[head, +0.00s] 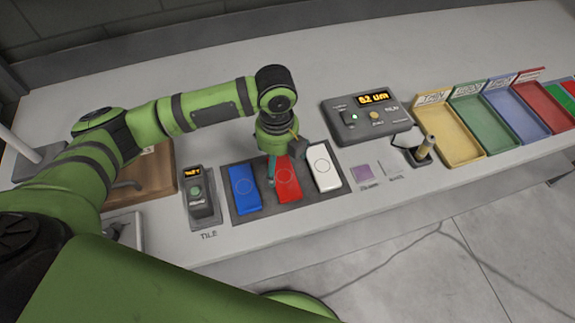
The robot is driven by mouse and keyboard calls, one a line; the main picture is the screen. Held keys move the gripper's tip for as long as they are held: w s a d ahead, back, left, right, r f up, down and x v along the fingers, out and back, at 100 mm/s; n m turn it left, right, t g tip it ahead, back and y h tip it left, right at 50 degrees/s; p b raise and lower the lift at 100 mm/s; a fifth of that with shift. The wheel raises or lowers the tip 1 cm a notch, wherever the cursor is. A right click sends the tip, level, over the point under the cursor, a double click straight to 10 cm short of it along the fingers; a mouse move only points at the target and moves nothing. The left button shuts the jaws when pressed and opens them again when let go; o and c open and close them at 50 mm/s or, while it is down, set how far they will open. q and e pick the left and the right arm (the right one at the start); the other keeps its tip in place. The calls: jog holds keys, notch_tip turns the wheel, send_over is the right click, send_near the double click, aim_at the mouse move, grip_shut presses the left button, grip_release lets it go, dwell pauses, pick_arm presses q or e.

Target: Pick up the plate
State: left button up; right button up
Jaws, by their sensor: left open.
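Three flat rectangular plates, each with a faint circle, lie side by side on a dark mat (262,204): a blue plate (244,190), a red plate (289,186) and a white plate (324,167). My left gripper (284,165) points down over the upper part of the red plate, between the blue and white ones. It is open and looks empty. It hides the red plate's far end, and I cannot tell whether its fingers touch the plate. My right gripper is not in view.
A small grey device (200,200) stands left of the mat. A larger display box (368,113) stands behind it to the right. A yellow tray (449,133) and several other coloured trays line the right side. A wooden board (152,178) lies left.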

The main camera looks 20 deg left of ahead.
aim_at(279, 178)
pick_arm(q)
jog(key=shift+s+f, duration=0.25)
jog(key=shift+f, duration=0.15)
notch_tip(279, 178, down, 4)
jog(key=shift+s+d+f+p, duration=0.1)
jog(key=shift+f+p, duration=0.1)
jog(key=shift+p, duration=0.65)
jog(key=shift+f, duration=0.2)
jog(key=c, duration=1.2)
